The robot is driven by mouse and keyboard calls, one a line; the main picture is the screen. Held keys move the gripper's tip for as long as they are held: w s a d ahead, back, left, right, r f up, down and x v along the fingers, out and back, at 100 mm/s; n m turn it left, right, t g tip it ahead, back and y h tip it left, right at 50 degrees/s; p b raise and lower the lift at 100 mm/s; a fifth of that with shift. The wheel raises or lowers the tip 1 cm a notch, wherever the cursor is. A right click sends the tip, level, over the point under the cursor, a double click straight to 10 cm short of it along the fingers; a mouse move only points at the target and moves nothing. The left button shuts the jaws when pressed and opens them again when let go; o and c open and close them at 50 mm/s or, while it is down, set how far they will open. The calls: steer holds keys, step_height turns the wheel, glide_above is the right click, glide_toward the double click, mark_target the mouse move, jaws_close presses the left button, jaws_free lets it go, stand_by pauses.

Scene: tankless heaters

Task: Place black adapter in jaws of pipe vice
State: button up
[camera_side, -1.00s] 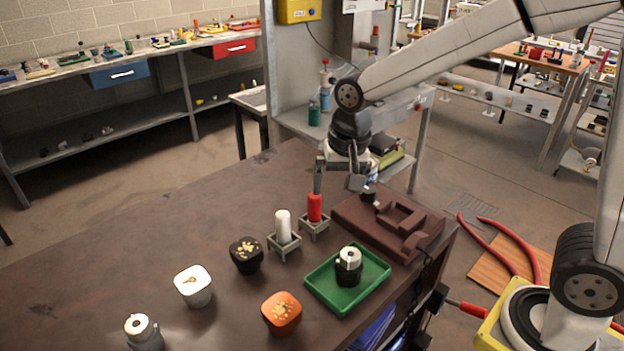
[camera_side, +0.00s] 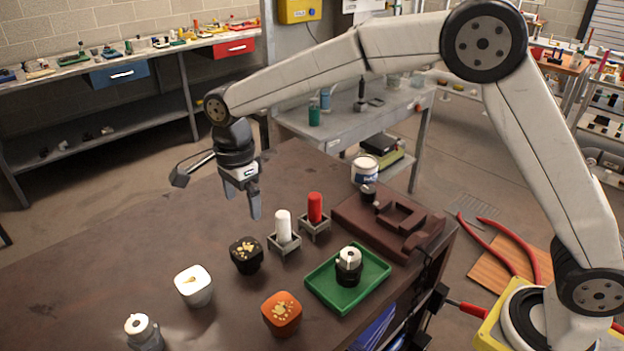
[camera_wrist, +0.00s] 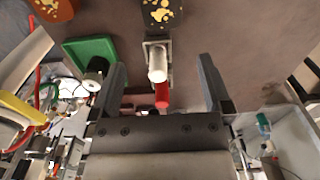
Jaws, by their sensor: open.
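My gripper (camera_side: 243,205) is open and empty, held above the table behind the black pot. Its two fingers also show in the wrist view (camera_wrist: 162,65), spread apart with nothing gripped. A black cylindrical part with a pale top (camera_side: 348,272), which may be the black adapter, stands upright in the green tray (camera_side: 322,300). It also shows in the wrist view (camera_wrist: 92,84), left of the fingers. A brown block fixture (camera_side: 420,236), possibly the pipe vice, lies behind the tray. I cannot tell which black part is the adapter.
White (camera_side: 283,224) and red (camera_side: 315,207) cylinders stand in small grey holders. Black (camera_side: 246,258), white (camera_side: 194,287) and orange (camera_side: 282,317) pots and a grey part (camera_side: 145,336) stand nearer. The table's left is clear.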

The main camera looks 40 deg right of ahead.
glide_above(246, 247)
steer(key=shift+s+f, duration=0.15)
steer(key=shift+f, duration=3.75)
steer(key=shift+f, duration=2.6)
steer(key=shift+r, duration=0.1)
jaws_close()
